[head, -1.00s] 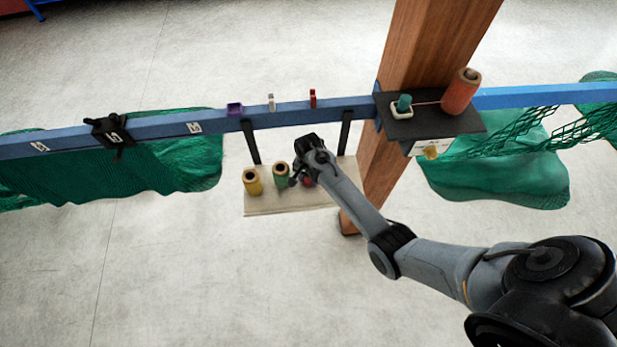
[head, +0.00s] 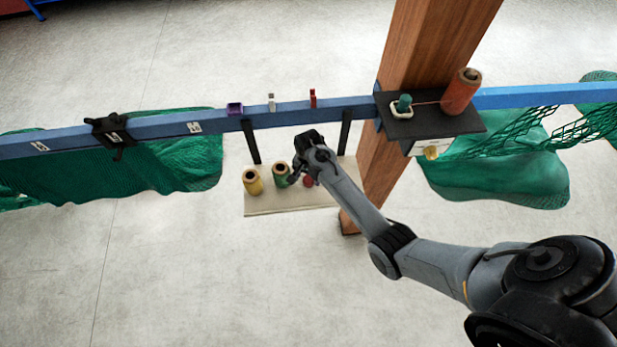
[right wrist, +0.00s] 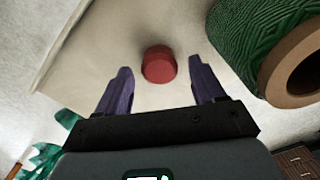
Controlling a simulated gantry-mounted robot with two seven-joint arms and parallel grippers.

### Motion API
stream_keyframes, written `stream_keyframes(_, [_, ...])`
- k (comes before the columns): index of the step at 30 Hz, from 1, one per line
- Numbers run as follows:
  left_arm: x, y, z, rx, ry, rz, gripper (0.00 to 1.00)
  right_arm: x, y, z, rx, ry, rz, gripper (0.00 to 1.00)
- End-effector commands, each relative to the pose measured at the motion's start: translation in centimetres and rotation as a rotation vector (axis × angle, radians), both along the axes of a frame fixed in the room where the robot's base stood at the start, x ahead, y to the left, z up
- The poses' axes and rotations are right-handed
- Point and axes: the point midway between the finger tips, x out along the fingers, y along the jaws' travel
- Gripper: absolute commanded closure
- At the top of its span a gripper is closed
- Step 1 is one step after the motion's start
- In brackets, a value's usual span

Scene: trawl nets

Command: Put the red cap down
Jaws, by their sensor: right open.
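The red cap (right wrist: 158,64) sits on the pale hanging shelf (right wrist: 105,50), seen in the right wrist view between and just beyond my right fingertips. My right gripper (right wrist: 160,84) is open, and its two purple fingers stand apart on either side of the cap with gaps to it. In the head view the cap (head: 308,181) shows only partly, below my right gripper (head: 298,180). The shelf (head: 290,205) hangs under the blue beam. My left gripper is not in view.
A green twine spool (head: 281,175) stands close beside the cap, and a yellow spool (head: 252,182) further left. The blue beam (head: 290,112) runs above the shelf. A wooden post (head: 430,45) and a black platform with a red spool (head: 460,92) are to the right.

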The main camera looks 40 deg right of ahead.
Motion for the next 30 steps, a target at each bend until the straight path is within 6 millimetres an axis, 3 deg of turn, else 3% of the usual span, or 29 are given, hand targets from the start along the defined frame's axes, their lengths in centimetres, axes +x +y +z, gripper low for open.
stream_keyframes(12, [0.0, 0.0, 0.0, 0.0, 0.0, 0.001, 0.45, 0.0, 0.0, 7.4, -0.001, -0.003, 0.0, 0.31])
stream_keyframes(18, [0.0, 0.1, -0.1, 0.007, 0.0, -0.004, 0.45, 0.0, 0.0, 9.8, 0.0, -0.001, 0.0, 0.31])
stream_keyframes(25, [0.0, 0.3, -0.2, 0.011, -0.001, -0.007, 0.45, -0.7, 0.1, 10.3, -0.009, -0.004, 0.032, 0.31])
stream_keyframes(30, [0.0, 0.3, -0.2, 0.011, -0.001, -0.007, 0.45, -4.1, 0.9, 9.0, -0.054, -0.035, 0.202, 0.31])
